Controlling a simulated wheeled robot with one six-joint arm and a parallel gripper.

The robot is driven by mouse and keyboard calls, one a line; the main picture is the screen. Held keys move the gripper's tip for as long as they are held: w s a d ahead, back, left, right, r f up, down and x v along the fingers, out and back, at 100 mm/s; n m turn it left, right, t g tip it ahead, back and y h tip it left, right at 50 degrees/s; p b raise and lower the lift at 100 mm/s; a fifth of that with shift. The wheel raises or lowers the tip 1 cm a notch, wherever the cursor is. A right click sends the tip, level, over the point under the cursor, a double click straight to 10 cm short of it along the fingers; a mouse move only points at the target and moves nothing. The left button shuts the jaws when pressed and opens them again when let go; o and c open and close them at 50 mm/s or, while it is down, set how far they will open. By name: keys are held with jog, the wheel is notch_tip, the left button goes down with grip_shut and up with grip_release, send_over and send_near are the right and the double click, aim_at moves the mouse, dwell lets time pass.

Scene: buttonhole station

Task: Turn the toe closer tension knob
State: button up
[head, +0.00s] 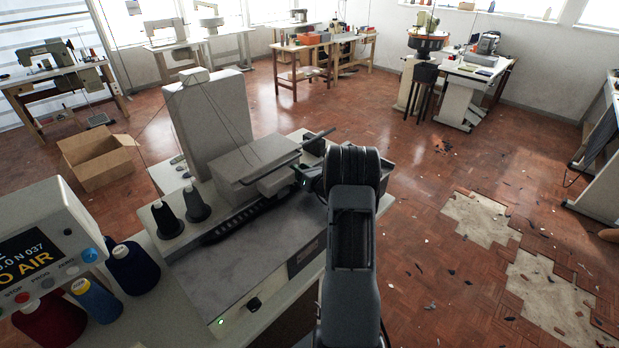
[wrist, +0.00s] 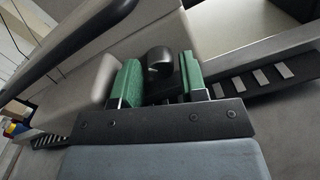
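A black rounded knob (wrist: 159,60) shows in the wrist view, between the two green finger pads of my gripper (wrist: 158,78). The pads stand apart, one on each side of the knob, and a narrow gap shows on the right. I cannot tell whether the left pad touches it. No marking on the knob is legible. In the head view my dark arm reaches to the right side of the grey machine (head: 255,165), and it hides the knob and most of my gripper.
Dark thread cones (head: 167,219) stand on the machine's left side. A control box (head: 45,250) with coloured buttons is at lower left. A dark bar (wrist: 70,42) crosses the upper left of the wrist view. Open floor with loose debris lies right of the machine.

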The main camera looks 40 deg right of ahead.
jog(key=s, duration=0.4)
jog(key=s+d+b, duration=0.1)
jog(key=s, duration=0.3)
jog(key=s+b, duration=0.1)
jog(key=s, duration=0.4)
jog(key=shift+s+d+r, duration=0.1)
jog(key=shift+d, duration=0.05)
jog(key=shift+b, duration=0.3)
